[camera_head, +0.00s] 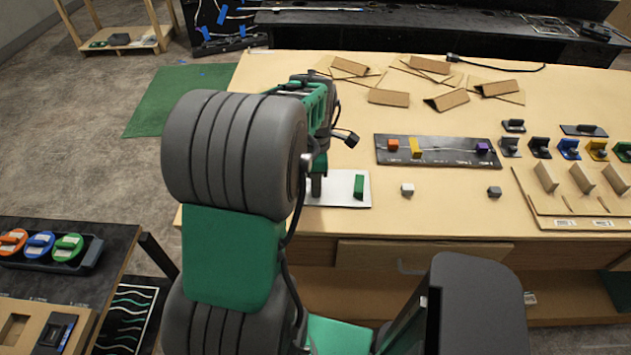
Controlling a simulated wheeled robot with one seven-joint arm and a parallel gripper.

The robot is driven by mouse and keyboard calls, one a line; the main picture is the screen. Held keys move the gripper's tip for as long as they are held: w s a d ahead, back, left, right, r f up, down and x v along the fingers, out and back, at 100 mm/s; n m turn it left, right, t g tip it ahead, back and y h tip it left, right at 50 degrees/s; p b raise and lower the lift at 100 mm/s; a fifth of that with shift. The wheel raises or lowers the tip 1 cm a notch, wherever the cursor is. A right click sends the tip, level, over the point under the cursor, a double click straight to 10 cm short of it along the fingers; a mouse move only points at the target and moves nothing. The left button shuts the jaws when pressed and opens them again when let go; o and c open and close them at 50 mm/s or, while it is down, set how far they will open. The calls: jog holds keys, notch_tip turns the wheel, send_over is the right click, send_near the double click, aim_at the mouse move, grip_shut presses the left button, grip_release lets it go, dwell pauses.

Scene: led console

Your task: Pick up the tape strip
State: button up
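I cannot tell for certain which thing is the tape strip. A small green piece (359,186) stands on a white plate (341,192) near the front edge of the table. Blue tape-like pieces (223,14) sit on a dark panel at the back left. My gripper (317,187) points down over the left part of the white plate, left of the green piece and apart from it. My arm hides much of the gripper and the plate's left end. Its fingers are too small and covered to show whether they are open or shut.
A black console panel (437,163) with orange, yellow and purple pieces lies behind the plate. Folded cardboard pieces (389,98) lie farther back. Coloured holders (569,149) and a wooden rack stand right.

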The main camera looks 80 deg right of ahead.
jog(key=shift+c, duration=0.5)
grip_shut()
dwell(0.8)
